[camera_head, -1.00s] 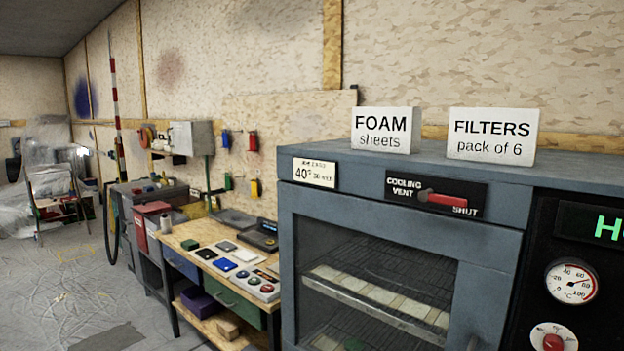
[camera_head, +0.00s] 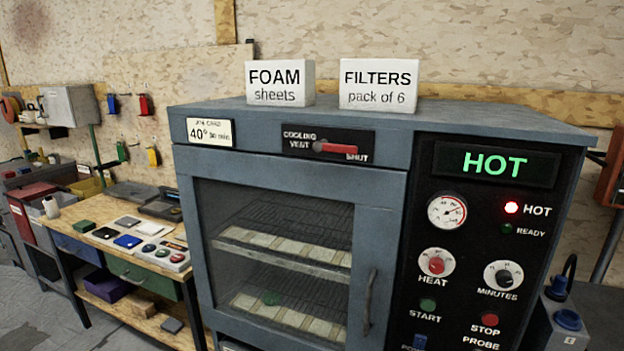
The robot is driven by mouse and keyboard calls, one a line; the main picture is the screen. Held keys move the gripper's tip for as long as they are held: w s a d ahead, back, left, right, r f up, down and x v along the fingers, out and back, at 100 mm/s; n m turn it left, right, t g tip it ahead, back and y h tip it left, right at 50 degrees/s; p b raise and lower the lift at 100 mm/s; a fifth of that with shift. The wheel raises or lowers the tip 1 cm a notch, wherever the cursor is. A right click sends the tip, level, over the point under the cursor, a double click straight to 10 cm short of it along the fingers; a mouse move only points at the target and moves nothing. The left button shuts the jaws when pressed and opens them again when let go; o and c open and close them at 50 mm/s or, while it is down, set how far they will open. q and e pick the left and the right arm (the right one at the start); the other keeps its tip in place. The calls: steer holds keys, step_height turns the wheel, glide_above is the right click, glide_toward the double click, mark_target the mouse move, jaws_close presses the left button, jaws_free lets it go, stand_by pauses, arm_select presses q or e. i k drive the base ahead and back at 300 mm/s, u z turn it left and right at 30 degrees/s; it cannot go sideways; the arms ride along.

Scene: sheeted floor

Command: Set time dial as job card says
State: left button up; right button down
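The job card (camera_head: 210,132) is on the oven's upper left front. It reads 40°, and its smaller second figure looks like 30 min but is not sharp. The time dial, marked MINUTES (camera_head: 503,275), is a dark knob on a white disc at the right of the black control panel; its exact setting is too small to read. The red HEAT dial (camera_head: 436,264) is left of it. The display (camera_head: 495,163) reads HOT in green, and the red HOT lamp (camera_head: 511,208) is lit. Neither of my grippers is in view.
The oven door (camera_head: 280,250) is closed, with trays of pale pieces inside. FOAM (camera_head: 280,83) and FILTERS (camera_head: 378,85) boxes stand on top. A workbench (camera_head: 130,260) with small items stands left. A blue-capped device (camera_head: 566,320) is at the lower right.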

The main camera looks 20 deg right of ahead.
mark_target(504, 278)
steer(key=z, duration=2)
steer(key=k, duration=0.65)
steer(key=z, duration=0.95)
steer(key=i, duration=0.95)
steer(key=u, duration=0.45)
